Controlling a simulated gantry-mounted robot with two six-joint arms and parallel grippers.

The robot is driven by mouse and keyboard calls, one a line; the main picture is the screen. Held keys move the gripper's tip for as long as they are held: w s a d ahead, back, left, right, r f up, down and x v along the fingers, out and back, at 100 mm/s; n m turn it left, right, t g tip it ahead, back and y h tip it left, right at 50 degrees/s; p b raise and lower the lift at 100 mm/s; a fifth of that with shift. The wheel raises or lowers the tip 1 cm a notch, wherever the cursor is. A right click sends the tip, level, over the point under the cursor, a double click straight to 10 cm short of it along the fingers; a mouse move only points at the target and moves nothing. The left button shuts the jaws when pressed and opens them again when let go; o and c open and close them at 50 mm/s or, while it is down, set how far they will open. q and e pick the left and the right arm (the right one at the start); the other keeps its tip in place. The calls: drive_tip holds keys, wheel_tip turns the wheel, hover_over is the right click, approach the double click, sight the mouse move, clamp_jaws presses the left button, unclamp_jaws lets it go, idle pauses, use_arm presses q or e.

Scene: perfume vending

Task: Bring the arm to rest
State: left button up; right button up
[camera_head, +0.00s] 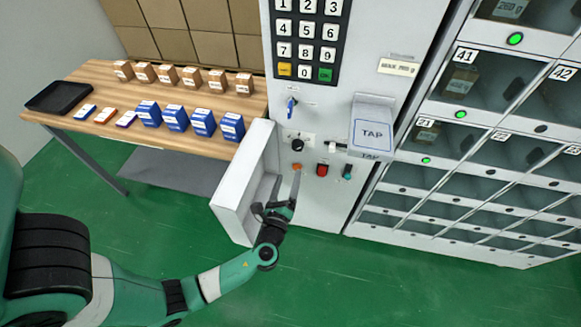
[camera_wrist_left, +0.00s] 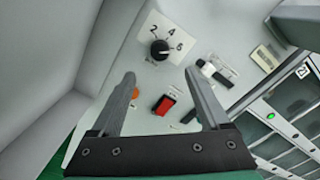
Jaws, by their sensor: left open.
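My left arm reaches in from the left in the head view. Its gripper (camera_head: 283,197) is in front of the lower part of the vending machine's control panel (camera_head: 325,150), beside the open white door or bin (camera_head: 240,185). In the left wrist view the two fingers of the gripper (camera_wrist_left: 160,98) stand wide apart with nothing between them but the panel behind. The red switch (camera_wrist_left: 163,105) shows between the fingers, and the black dial (camera_wrist_left: 159,49) is above it. My right gripper is in neither view.
A wooden table (camera_head: 90,75) at the left holds brown boxes (camera_head: 168,73), blue boxes (camera_head: 175,118), small flat packs and a black tray (camera_head: 59,97). Lockers (camera_head: 470,140) stand at the right. Green floor (camera_head: 400,285) is open in front.

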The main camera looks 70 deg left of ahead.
use_arm(q)
drive_tip(key=shift+d+r, duration=0.1)
idle(0.5)
drive_tip(key=w+d+r+n+t+p, duration=0.15)
drive_tip(key=w+r+n, duration=0.3)
drive_tip(key=r, duration=0.75)
drive_tip(key=w+d+r+n+t, duration=0.25)
drive_tip(key=w+r, duration=0.25)
drive_tip(key=r, duration=0.7)
drive_tip(key=w+d+r+n+t+p, duration=0.15)
drive_tip(key=w+r+n, duration=0.3)
drive_tip(key=r, duration=0.75)
drive_tip(key=s+d+r+n+t+h, duration=0.2)
drive_tip(key=d+r+n+t, duration=0.15)
drive_tip(key=r, duration=0.55)
drive_tip(key=s+d+r+n+t+h, duration=0.25)
drive_tip(key=d+r, duration=0.25)
drive_tip(key=r, duration=0.4)
drive_tip(key=s+d+r+m+t+h, duration=0.2)
drive_tip(key=s+d+r+t+h, duration=0.45)
drive_tip(key=d+h, duration=0.4)
wheel_tip(320, 180, up, 38)
drive_tip(key=a+n+g+h+p, duration=0.1)
drive_tip(key=a+p, duration=0.1)
drive_tip(key=p, duration=3.5)
drive_tip(key=shift+w+h+p, duration=0.3)
drive_tip(key=shift+w+p, duration=0.1)
drive_tip(key=shift+w, duration=0.05)
